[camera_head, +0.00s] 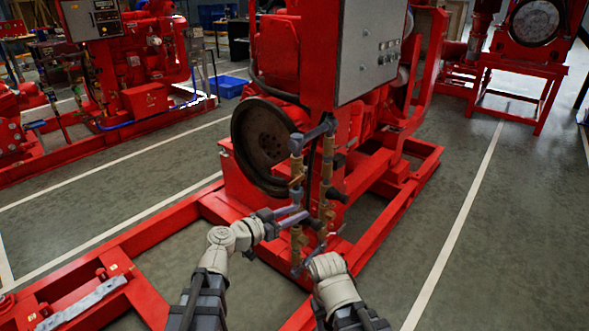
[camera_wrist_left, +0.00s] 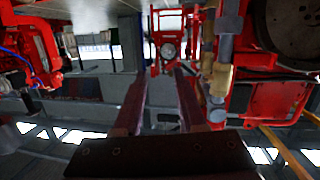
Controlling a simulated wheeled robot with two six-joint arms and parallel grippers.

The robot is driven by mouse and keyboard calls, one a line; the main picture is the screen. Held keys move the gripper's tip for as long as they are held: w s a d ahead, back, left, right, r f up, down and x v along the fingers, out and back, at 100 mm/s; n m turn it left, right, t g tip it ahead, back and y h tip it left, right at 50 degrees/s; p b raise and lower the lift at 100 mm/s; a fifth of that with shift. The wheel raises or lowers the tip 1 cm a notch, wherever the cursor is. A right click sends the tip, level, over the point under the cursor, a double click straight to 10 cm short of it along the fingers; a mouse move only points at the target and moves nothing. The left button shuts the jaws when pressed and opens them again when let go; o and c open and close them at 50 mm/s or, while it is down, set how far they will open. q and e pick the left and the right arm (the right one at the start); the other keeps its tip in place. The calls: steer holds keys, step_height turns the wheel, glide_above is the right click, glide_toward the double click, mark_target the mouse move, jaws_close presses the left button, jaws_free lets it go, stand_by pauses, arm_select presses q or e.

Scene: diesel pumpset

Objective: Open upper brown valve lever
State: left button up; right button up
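Two upright pipes with brown, brass-coloured valve bodies stand in front of the red pumpset. An upper brown valve (camera_head: 296,170) is on the left pipe, and a lower brown fitting (camera_head: 297,240) is below it. I cannot clearly make out the upper lever. My left gripper (camera_head: 303,213) reaches in from the left, below the upper valve and close to the pipes. In the left wrist view its two fingers (camera_wrist_left: 160,75) are apart with nothing seen between them. A brown fitting (camera_wrist_left: 220,80) is just beside the right finger there. My right gripper (camera_head: 319,226) is near the pipes, mostly hidden by its own wrist.
A grey control panel (camera_head: 371,50) overhangs the pipes. A large dark flywheel (camera_head: 262,142) is behind them at the left. The red base frame (camera_head: 160,228) runs along the floor at the left. Open floor (camera_head: 480,255) is at the right.

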mark_target(296, 179)
arm_select(q)
steer(key=w+a+r+n+t, duration=0.1)
steer(key=w+a+r+t, duration=0.2)
steer(key=a+r, duration=0.2)
steer(key=shift+y, duration=0.4)
steer(key=shift+p+x, duration=0.3)
steer(key=shift+x, duration=3.55)
steer(key=shift+s+d, duration=0.1)
jaws_close()
